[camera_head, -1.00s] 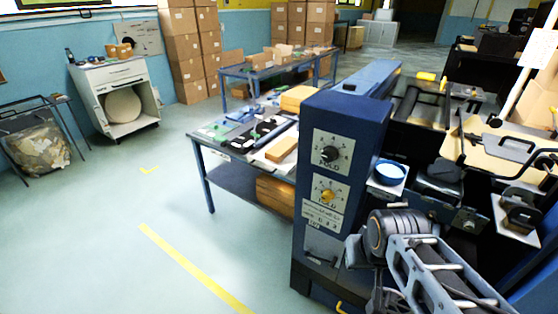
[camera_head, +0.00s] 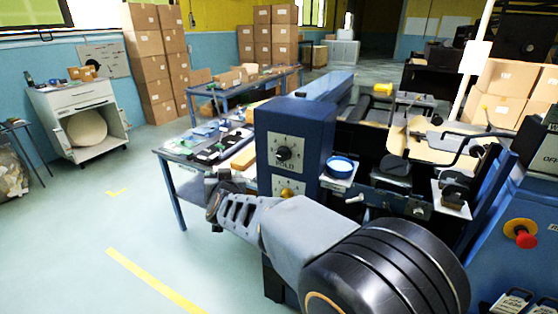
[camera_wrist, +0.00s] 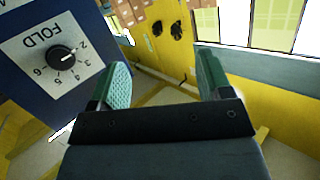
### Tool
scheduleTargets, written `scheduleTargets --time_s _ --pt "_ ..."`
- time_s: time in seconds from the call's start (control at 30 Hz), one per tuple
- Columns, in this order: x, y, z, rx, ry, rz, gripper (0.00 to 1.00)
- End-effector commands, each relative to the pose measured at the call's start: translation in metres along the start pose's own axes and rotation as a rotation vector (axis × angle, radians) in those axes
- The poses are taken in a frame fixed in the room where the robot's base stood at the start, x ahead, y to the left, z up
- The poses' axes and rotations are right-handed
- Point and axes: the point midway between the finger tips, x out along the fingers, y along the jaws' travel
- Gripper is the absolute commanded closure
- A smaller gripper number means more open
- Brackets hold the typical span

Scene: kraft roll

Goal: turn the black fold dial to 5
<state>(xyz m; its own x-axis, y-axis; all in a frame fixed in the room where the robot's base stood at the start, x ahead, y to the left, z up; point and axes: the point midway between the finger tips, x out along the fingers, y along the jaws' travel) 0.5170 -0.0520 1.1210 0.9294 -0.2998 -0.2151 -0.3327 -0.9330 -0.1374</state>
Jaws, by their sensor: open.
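The black fold dial (camera_head: 284,153) is a round knob on a white plate on the front of a blue cabinet. In the wrist view the dial (camera_wrist: 62,54) is at the upper left, with FOLD and the numbers 2 to 6 upside down around it. Its small white mark appears to point toward the 2. My gripper (camera_wrist: 165,82) is open and empty, with two green-padded fingers. The dial lies to the left of both fingers, apart from them. In the head view my arm crosses in front of the cabinet's lower part; the fingertips are not clear there.
A yellow dial (camera_head: 287,191) sits below the black one, partly hidden by my arm. A worktable (camera_head: 170,152) is at the left. A red stop button (camera_head: 525,240) is at the right. Floor at the left is clear.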

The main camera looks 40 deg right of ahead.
Motion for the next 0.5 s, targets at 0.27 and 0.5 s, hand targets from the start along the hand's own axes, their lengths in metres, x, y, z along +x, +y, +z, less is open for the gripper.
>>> scheduleTargets --time_s 0.27,0.5 --pt "0.021 0.074 -0.004 -0.013 0.219 0.508 0.28" --pt "0.015 0.104 -0.001 -0.047 0.255 0.725 0.28"
